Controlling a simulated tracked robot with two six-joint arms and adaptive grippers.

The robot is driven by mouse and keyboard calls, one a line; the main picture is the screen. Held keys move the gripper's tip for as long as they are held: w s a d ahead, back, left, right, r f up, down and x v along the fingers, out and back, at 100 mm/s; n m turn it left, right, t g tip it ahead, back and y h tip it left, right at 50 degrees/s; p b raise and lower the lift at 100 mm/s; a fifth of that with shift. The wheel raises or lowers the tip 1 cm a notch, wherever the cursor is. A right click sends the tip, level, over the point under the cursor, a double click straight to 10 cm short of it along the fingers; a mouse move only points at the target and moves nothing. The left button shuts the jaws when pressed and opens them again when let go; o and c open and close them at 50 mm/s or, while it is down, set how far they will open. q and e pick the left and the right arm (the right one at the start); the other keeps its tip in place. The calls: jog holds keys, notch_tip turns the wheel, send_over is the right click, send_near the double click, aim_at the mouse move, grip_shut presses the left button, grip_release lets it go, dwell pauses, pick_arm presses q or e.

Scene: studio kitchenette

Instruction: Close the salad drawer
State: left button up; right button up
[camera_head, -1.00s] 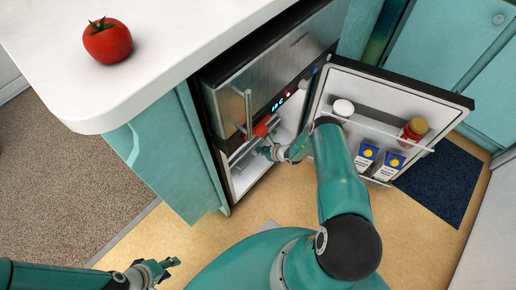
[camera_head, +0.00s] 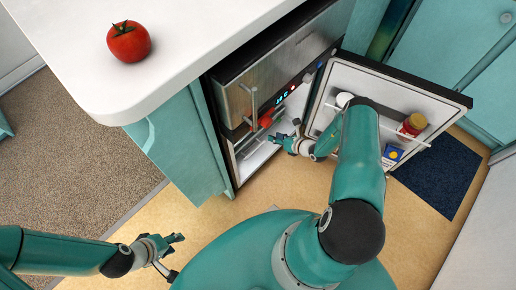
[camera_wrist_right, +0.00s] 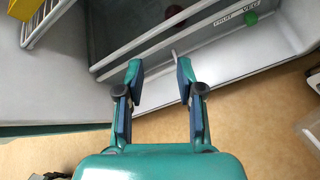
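The salad drawer (camera_wrist_right: 285,45) is low in the fridge. My right gripper (camera_head: 283,139) is at the fridge opening in the head view. In the wrist view it (camera_wrist_right: 160,72) is open and empty, its fingertips close in front of the drawer edge; contact cannot be told. My left gripper (camera_head: 176,254) looks open and empty, over the floor at lower left.
The fridge door (camera_head: 440,92) stands open to the right, with a red jar (camera_head: 413,125) and a carton (camera_head: 392,153) in its racks. A tomato (camera_head: 128,42) sits on the white counter (camera_head: 190,50). The floor (camera_head: 200,215) before the fridge is clear.

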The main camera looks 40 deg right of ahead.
aim_at(255, 150)
jog(key=s+a+f+m+t+b, duration=0.4)
jog(key=s+f+m+b, duration=0.65)
jog(key=b, duration=0.55)
jog(key=shift+m+y, duration=0.3)
jog(key=shift+m, duration=0.65)
jog(key=b+x, duration=0.1)
jog(key=x, duration=0.4)
jog(key=b+x, duration=0.2)
jog(key=x, duration=0.4)
jog(key=b+x, duration=0.1)
jog(key=x, duration=0.5)
jog(key=shift+d+f, duration=0.25)
jog(key=shift+f, duration=0.1)
jog(key=shift+w, duration=0.45)
jog(key=shift+a, duration=0.1)
grip_shut()
